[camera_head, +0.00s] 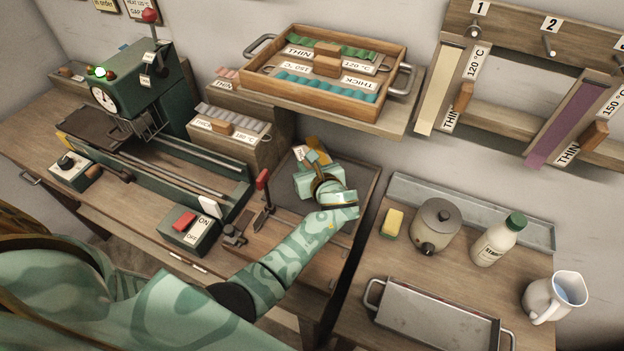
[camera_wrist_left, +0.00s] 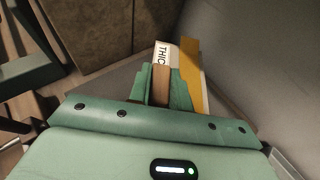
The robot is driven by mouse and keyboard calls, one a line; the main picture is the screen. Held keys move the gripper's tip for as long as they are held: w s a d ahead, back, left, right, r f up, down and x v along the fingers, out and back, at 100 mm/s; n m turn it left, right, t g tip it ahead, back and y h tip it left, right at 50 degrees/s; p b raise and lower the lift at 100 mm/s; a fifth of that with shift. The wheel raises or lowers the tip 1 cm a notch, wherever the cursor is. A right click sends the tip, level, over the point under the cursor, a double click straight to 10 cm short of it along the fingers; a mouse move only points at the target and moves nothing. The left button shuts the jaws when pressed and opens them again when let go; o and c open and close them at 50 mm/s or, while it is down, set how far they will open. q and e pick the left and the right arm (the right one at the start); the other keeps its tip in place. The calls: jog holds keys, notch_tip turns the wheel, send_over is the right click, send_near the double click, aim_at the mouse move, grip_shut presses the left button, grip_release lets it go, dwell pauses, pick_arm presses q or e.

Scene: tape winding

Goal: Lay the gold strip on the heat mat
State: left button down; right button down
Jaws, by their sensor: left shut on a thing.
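The gold strip (camera_head: 315,143) shows only as a small piece beyond my left gripper (camera_head: 312,160) in the head view. In the left wrist view the gold strip (camera_wrist_left: 190,80) stands out past the fingers, beside a white label reading THIC and a wooden holder (camera_wrist_left: 160,82). My left gripper (camera_wrist_left: 168,92) is shut on this holder. It is over the dark grey heat mat (camera_head: 284,188) at the back of the bench. The gripper and arm hide part of the mat. I cannot tell whether the strip touches the mat. My right gripper is out of view.
A wooden tray (camera_head: 258,60) of strips sits on the shelf behind. A red-handled lever (camera_head: 263,190) stands left of the arm. To the right are a pot (camera_head: 435,225), a bottle (camera_head: 497,240), a jug (camera_head: 555,298) and a metal tray (camera_head: 440,318).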

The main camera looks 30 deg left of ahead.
pick_arm(q)
notch_tip(320, 180, down, 4)
jog(key=shift+f+b, duration=0.1)
jog(key=shift+b, duration=0.8)
jog(key=c, duration=1.7)
grip_release()
jog(key=o, duration=0.4)
